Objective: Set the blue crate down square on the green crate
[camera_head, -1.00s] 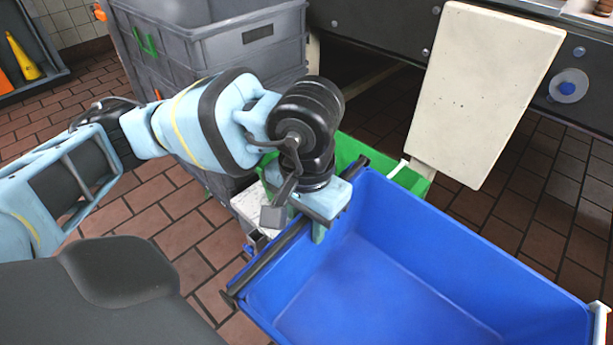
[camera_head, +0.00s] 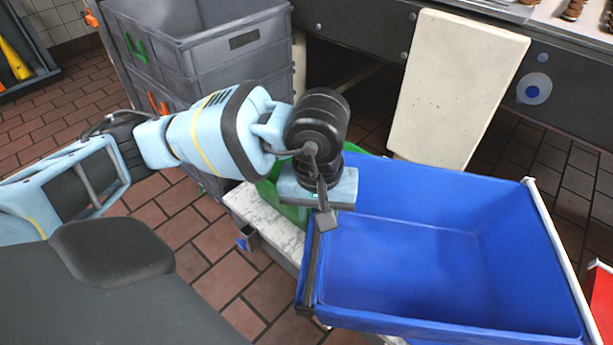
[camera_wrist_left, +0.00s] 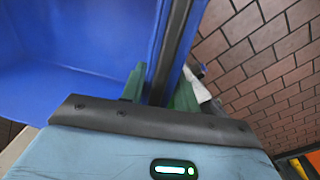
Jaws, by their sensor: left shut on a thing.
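The blue crate (camera_head: 430,260) is empty and open at the top, with a dark bar along its left rim and a pale bar along its right rim. My left gripper (camera_head: 322,212) is shut on the dark bar at the crate's left rim. In the left wrist view the fingers (camera_wrist_left: 158,90) straddle this bar, with the blue crate (camera_wrist_left: 70,50) at upper left. The green crate (camera_head: 292,207) shows only in part, behind and below my left gripper and the blue crate's far left corner. Whether the crates touch is hidden. My right gripper is out of view.
A pale stone-like surface (camera_head: 262,220) shows beside the green crate. Grey stacked crates (camera_head: 205,50) stand at upper left. A cream panel (camera_head: 458,85) hangs from the dark counter behind. A red object (camera_head: 602,300) is at the right edge.

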